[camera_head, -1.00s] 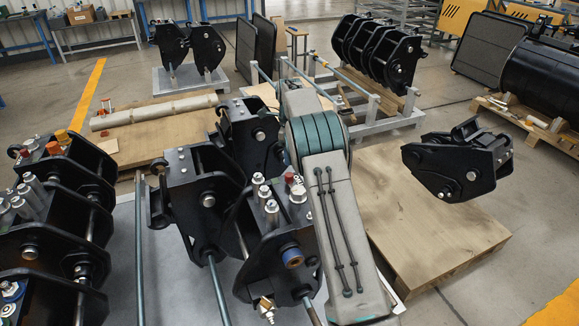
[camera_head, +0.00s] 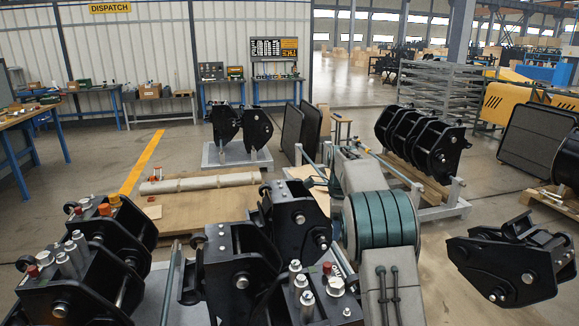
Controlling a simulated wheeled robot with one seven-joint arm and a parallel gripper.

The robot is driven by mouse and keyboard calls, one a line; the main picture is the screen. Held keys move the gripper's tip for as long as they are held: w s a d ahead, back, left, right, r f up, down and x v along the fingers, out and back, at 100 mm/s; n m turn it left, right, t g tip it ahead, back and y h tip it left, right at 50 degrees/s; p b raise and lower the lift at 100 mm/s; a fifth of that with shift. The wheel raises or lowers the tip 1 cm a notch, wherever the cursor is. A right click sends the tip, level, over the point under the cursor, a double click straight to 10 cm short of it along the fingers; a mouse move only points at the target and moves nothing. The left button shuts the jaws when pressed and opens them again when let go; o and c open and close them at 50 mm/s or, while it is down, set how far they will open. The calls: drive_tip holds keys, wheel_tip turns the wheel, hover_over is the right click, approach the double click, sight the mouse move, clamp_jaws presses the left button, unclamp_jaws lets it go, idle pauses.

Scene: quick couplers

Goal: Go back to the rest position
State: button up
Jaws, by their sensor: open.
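My arm (camera_head: 374,220), grey with dark green bands, reaches up from the bottom edge and away into the room in the head view. Its far end is near the middle, in front of the pipe frame. My gripper's fingers do not show; they are hidden beyond the arm. Black quick couplers (camera_head: 233,272) stand in the near foreground, left of and close beside my arm, and partly cover one another. Another black coupler (camera_head: 507,260) is at the right, apart from my arm; what bears it is unclear.
Near left stands another black coupler (camera_head: 75,270) with steel pins. A grey pipe frame (camera_head: 455,195) with several black couplers stands behind my arm. Open floor (camera_head: 100,170) lies at the left around a yellow line.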

drive_tip(key=s+r+n+t, duration=0.1)
drive_tip(key=s+r+n, duration=0.35)
drive_tip(key=s, duration=0.55)
drive_tip(key=s+r+n, duration=0.4)
drive_tip(key=s+n, duration=0.1)
drive_tip(key=s, duration=0.4)
drive_tip(key=s+a+f+n, duration=0.1)
drive_tip(key=s+n, duration=0.4)
drive_tip(key=s, duration=0.5)
drive_tip(key=s+f+n+t, duration=0.1)
drive_tip(key=s+f+n, duration=0.3)
drive_tip(key=s, duration=0.6)
drive_tip(key=shift+s+a+n+p, duration=0.35)
drive_tip(key=shift+a+n+p, duration=0.05)
drive_tip(key=shift+n, duration=0.15)
